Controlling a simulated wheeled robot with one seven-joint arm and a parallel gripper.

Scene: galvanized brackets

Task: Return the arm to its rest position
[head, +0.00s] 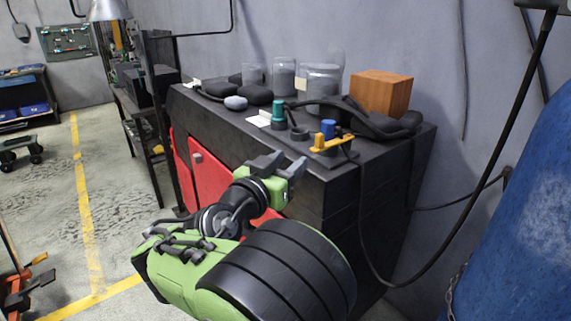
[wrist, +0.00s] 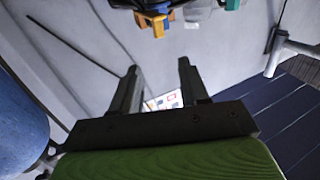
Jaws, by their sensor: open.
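My green and black arm reaches from the bottom of the head view toward a dark cabinet with red doors. My gripper (head: 283,167) is at the cabinet's front, close to its top edge in the picture; I cannot tell the exact gap. In the wrist view my gripper (wrist: 158,85) shows two dark fingers spread apart. Nothing is between them but the background. The arm is bent and extended, not folded.
The dark cabinet (head: 345,180) carries jars, dark stones, a wooden box (head: 381,93), a teal-topped item (head: 278,112) and a yellow and blue item (head: 328,138). A blue barrel (head: 525,210) stands at right. A cable hangs at right.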

